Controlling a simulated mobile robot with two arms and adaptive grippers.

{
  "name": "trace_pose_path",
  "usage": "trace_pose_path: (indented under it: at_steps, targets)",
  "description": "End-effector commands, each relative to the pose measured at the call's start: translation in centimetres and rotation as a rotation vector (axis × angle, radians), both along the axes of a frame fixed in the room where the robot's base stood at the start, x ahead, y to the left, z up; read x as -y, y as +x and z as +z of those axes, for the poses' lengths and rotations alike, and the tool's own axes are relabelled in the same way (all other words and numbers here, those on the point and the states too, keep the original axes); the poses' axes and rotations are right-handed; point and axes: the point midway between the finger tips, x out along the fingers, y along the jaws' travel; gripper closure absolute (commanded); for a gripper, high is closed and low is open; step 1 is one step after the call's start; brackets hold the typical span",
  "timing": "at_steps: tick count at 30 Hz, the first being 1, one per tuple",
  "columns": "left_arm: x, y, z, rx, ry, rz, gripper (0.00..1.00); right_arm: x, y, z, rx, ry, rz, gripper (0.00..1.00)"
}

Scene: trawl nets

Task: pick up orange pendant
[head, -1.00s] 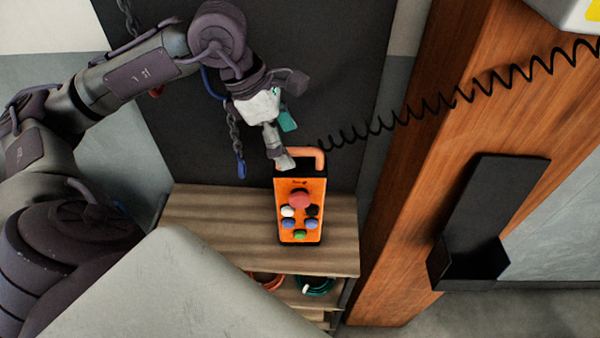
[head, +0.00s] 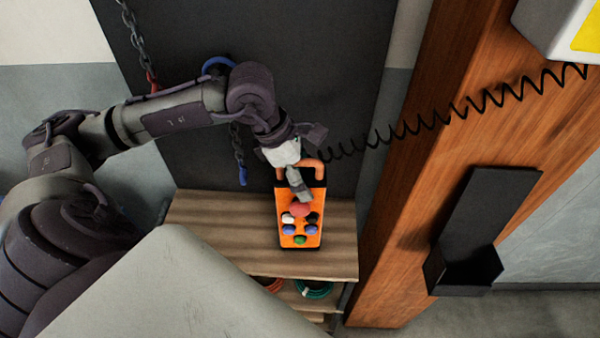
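The orange pendant (head: 286,236) with a black edge and several coloured buttons rests on the wooden shelf top, its orange handle loop (head: 318,168) at the upper end. A black coiled cord runs from that end to the upper right. My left gripper (head: 301,196) is over the upper part of the pendant, with its grey fingers pointing down just above the red button. The fingers overlap in this view, so I cannot tell how far apart they are or whether they touch the pendant. My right gripper is not in view.
The wooden shelf (head: 210,230) has bare room left of the pendant, and coiled items lie on a lower level. A black holder (head: 490,205) is fixed to the wooden post on the right. A chain (head: 135,35) hangs behind my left arm.

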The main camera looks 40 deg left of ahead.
Motion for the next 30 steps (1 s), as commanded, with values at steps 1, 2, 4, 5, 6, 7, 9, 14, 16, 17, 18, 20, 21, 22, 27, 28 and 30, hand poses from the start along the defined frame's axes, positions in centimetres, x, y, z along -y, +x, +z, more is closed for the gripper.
trace_pose_path:
  at_steps: [1, 2, 4, 5, 6, 7, 9, 14, 16, 17, 18, 20, 21, 22, 27, 28, 30]
  targets:
    - [0.0, 0.0, 0.0, 0.0, 0.0, 0.0, 0.4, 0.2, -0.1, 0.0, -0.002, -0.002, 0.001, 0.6]
    - [0.0, 0.0, 0.0, 0.0, 0.0, 0.0, 0.45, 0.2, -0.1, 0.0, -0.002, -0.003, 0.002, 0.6]
    - [0.0, 0.0, 0.0, 0.0, 0.0, 0.0, 0.57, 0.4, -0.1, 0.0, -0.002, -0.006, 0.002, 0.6]
    - [0.0, 0.0, 0.0, 0.0, 0.0, 0.0, 0.62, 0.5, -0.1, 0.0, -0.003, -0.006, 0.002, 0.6]
    - [0.0, 0.0, 0.0, 0.0, 0.0, 0.0, 0.69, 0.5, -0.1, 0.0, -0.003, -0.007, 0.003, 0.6]
    - [0.0, 0.0, 0.0, 0.0, 0.0, 0.0, 0.74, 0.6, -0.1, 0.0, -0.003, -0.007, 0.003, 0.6]
    - [0.0, 0.0, 0.0, 0.0, 0.0, 0.0, 0.85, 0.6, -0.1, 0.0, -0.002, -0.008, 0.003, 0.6]
    - [0.0, 0.0, 0.0, 0.0, 0.0, 0.0, 1.0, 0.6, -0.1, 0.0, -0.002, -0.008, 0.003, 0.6]
    - [0.0, 0.1, 0.2, 0.004, 0.0, 0.0, 1.0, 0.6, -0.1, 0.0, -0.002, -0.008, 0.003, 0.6]
    - [0.0, 0.1, 0.2, 0.004, 0.0, 0.0, 1.0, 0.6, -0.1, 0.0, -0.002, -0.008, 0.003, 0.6]
    - [0.0, 0.1, 0.2, 0.004, 0.0, 0.0, 1.0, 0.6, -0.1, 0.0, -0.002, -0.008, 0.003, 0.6]
    - [0.0, 0.1, 0.2, 0.004, 0.0, 0.0, 1.0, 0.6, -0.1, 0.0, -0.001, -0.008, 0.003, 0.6]
    - [0.0, 0.1, 0.2, 0.004, -0.001, 0.0, 1.0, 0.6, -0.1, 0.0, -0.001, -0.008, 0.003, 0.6]
    - [0.0, 0.1, 0.2, 0.004, -0.001, 0.0, 1.0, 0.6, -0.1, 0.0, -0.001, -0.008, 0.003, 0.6]
    - [0.0, 0.1, 0.9, 0.006, -0.001, 0.0, 1.0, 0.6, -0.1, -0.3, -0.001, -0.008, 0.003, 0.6]
    - [0.0, 0.1, 1.1, 0.007, -0.002, 0.0, 1.0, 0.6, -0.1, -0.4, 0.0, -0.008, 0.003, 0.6]
    - [0.0, 0.1, 1.6, 0.007, 0.0, -0.001, 1.0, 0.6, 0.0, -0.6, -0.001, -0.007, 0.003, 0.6]
